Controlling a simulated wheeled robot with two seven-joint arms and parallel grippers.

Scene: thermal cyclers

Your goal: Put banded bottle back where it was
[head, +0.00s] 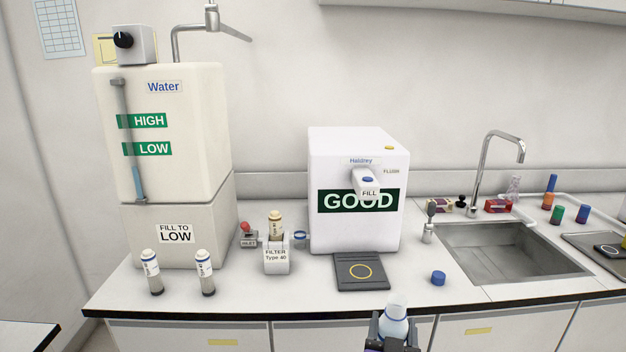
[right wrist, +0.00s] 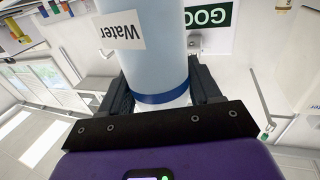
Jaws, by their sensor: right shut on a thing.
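The banded bottle (head: 394,318) is pale blue-white, with its upper part showing at the bottom of the head view. My right gripper (head: 394,340) is shut on it, in front of the counter's front edge. In the right wrist view the bottle (right wrist: 145,65) shows a "Water" label and a dark blue band, between the two fingers of the gripper (right wrist: 160,95). A blue cap (head: 438,278) lies on the counter, apart from the bottle. My left gripper is not in view.
A black pad with a yellow ring (head: 361,285) lies before the white "GOOD" dispenser (head: 358,155). A sink (head: 500,255) is at right. A water tank (head: 165,180), a filter holder (head: 276,262) and two cartridges (head: 204,275) stand at left. Counter around the blue cap is clear.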

